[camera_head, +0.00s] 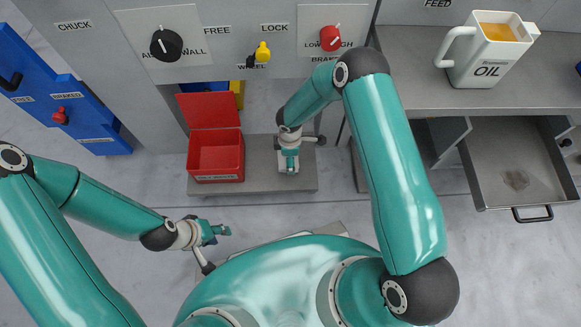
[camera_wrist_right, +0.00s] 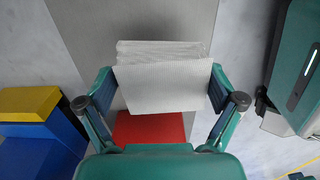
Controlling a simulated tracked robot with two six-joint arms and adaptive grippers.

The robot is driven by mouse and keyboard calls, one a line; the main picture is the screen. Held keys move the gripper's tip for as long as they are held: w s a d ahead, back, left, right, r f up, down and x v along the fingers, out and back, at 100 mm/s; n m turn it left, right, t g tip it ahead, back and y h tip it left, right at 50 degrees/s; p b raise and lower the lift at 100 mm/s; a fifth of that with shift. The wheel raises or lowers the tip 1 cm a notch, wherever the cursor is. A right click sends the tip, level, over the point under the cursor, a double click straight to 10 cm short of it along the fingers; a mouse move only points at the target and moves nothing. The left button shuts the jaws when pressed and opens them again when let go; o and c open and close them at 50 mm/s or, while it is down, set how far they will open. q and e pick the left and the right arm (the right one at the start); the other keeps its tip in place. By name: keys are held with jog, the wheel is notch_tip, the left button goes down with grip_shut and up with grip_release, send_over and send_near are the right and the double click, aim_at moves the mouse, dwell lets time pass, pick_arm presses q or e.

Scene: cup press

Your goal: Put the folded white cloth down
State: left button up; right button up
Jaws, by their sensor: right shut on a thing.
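The folded white cloth (camera_wrist_right: 162,85) is between the fingers of my right gripper (camera_wrist_right: 165,100) in the right wrist view. It looks like a stack of pale, textured layers. In the head view my right gripper (camera_head: 289,158) is over the low grey platform (camera_head: 304,183), just right of the red bin (camera_head: 216,157). I cannot tell whether the cloth touches the platform. My left gripper (camera_head: 218,230) is seen side-on, lower and to the left, apart from the platform; its finger gap is not clear.
The red bin stands open with its lid raised, with yellow and blue containers (camera_head: 237,90) behind it. A bench with a white oil jug (camera_head: 487,50) and an open drawer (camera_head: 515,165) is at the right. A blue board (camera_head: 60,95) is at the left.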

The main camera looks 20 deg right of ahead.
jog(key=shift+f+b, duration=0.95)
jog(key=shift+f, duration=2.5)
jog(key=o, duration=0.8)
jog(key=shift+c, duration=0.2)
jog(key=shift+r, duration=0.4)
notch_tip(320, 180, up, 11)
jog(key=p, duration=0.4)
jog(key=s+a+r+m+y, duration=0.1)
jog(key=s+m+y, duration=0.1)
jog(key=s+m, duration=0.6)
jog(key=s+a+r+m+y, duration=0.1)
jog(key=s+r+m+y, duration=0.1)
jog(key=s+m, duration=0.7)
jog(key=shift+s+r+t, duration=0.3)
jog(key=shift+s, duration=0.7)
